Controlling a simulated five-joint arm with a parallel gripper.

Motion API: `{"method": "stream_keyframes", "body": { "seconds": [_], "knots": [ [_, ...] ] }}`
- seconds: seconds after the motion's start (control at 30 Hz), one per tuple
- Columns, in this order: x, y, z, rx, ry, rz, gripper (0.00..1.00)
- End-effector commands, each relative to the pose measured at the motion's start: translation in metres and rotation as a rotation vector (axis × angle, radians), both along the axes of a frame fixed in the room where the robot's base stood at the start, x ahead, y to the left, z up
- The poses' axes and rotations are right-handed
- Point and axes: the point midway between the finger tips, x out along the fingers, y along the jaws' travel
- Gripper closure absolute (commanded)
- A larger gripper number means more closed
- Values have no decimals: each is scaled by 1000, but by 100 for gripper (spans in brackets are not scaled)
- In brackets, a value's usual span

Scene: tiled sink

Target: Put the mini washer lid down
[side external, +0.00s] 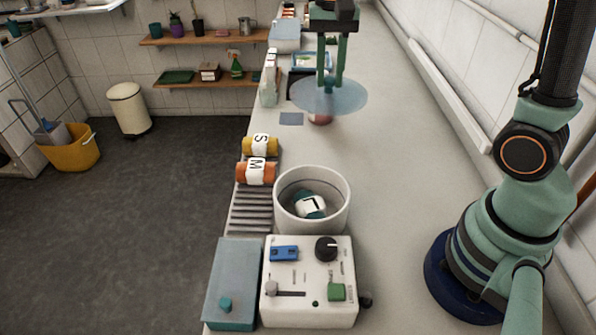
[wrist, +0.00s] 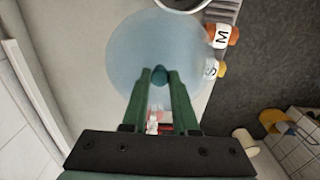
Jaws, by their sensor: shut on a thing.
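The mini washer lid (side external: 347,97) is a round, see-through blue disc with a small teal knob. My gripper (side external: 331,80) is shut on the knob and holds the lid roughly level above the counter, well behind the washer tub. In the wrist view, the green fingertips (wrist: 159,73) close on the knob, and the lid (wrist: 140,45) spreads out beyond them. The white washer tub (side external: 343,208) stands uncovered behind its control panel (side external: 310,310). A white-and-green roll marked with a letter (side external: 311,206) lies inside it. The tub's rim (wrist: 185,8) shows at the wrist view's top edge.
Yellow S (side external: 259,146) and orange M (side external: 256,173) rolls lie left of the tub by a ribbed rack (side external: 250,210). A reddish thing (side external: 320,119) sits under the lid, partly hidden. A flat grey-blue square (side external: 291,118) lies nearby. The counter right of the tub is clear.

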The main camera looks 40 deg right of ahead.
Motion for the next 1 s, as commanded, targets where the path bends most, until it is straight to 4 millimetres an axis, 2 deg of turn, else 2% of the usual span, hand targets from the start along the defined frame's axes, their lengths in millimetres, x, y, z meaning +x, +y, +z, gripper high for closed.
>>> {"method": "stream_keyframes", "body": {
  "seconds": [0.1,0.27,0.6,0.8,1.0],
  "knots": [
    [4,-15,-10,0,1,-2,100],
    [4,-19,-35,0,4,1,100],
    [4,-18,-118,1,8,1,100],
    [3,-18,-159,1,5,1,100],
    [5,-18,-174,0,1,1,100]
  ]
}}
